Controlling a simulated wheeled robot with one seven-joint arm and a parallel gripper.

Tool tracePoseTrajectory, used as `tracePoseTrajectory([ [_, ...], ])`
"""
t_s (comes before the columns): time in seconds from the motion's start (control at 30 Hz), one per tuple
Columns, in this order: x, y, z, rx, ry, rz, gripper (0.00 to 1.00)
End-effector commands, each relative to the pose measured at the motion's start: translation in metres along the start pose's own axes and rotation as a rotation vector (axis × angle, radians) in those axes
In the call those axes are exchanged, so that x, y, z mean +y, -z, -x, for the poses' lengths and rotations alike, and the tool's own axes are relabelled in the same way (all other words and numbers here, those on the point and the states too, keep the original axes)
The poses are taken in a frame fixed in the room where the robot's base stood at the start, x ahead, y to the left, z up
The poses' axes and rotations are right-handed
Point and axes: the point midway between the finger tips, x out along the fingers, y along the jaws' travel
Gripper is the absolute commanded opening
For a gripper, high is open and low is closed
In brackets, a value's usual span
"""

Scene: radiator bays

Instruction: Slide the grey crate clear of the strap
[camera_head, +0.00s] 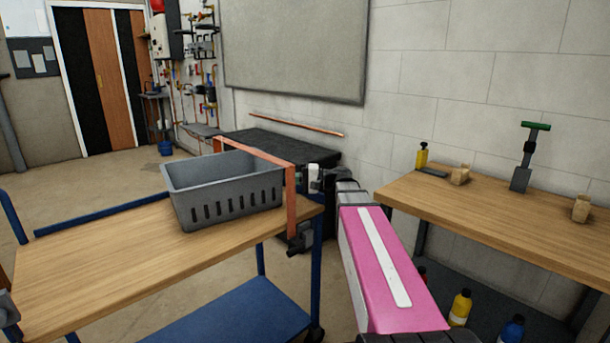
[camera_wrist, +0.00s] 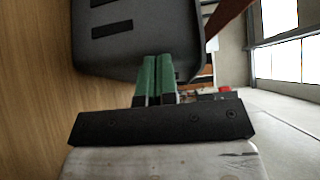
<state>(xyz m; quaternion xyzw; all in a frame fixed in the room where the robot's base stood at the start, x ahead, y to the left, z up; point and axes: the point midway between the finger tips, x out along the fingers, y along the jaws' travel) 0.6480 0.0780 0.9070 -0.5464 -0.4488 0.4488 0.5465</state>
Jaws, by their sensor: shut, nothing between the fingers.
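The grey crate (camera_head: 228,203) stands upright on a wood-topped trolley (camera_head: 130,250), with slots along its near side. The orange strap (camera_head: 270,156) runs across at the crate's right end and drops down the trolley's near edge to a dark buckle (camera_head: 301,238). Whether it touches the crate is unclear. Part of the strap (camera_wrist: 228,14) shows there too.
The trolley top left of the crate is bare, with a blue rail (camera_head: 100,215) along its far side. A wooden bench (camera_head: 480,205) with small items stands at right. A black-topped unit (camera_head: 275,147) is behind the crate. Bottles (camera_head: 460,307) stand low at right.

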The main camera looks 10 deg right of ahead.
Motion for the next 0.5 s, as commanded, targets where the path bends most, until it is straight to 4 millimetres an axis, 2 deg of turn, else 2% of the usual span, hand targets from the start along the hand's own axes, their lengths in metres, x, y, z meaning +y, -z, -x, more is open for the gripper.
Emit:
tracePoseTrajectory([
  [0.03, 0.000, -0.014, -0.010, -0.002, 0.000, 0.000, 0.00],
  [0.13, 0.000, -0.031, -0.027, -0.002, 0.000, 0.000, 0.00],
  [0.5, 0.000, -0.025, -0.026, 0.001, 0.000, 0.000, 0.00],
])
